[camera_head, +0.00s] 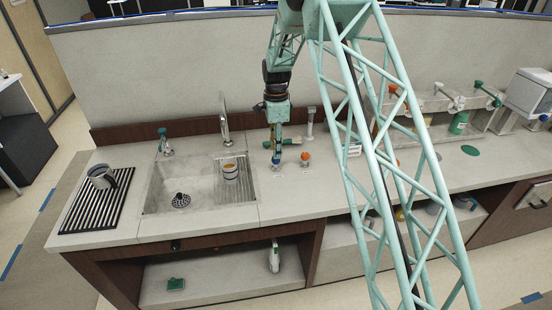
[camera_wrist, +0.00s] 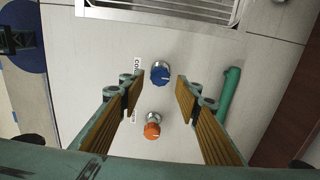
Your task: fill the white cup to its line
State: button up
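A light cup with a dark band (camera_head: 230,172) stands upright in the right part of the sink (camera_head: 165,190), on a ribbed grid below the tap spout (camera_head: 225,118). Its fill line and water level are too small to tell. My gripper (camera_head: 277,155) points down at the counter right of the sink. In the wrist view, my gripper (camera_wrist: 158,82) is open, its two fingers on either side of a blue knob (camera_wrist: 161,73); contact is not visible. Lettering beside this knob is partly hidden. An orange knob (camera_wrist: 152,131) stands close by, also visible in the head view (camera_head: 305,157).
A green cylindrical thing (camera_wrist: 230,92) lies beside my right finger. The counter front near the knobs is clear.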

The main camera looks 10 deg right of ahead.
jog(key=shift+f+b, duration=0.65)
jog(key=shift+f, duration=1.55)
jog(key=shift+r, duration=0.15)
jog(key=c, duration=0.5)
jog(key=shift+c, duration=0.2)
jog(key=shift+n, duration=1.2)
jog(key=shift+r, duration=0.1)
jog(key=shift+m, duration=1.2)
jog(key=o, duration=0.7)
jog(key=shift+o, duration=0.2)
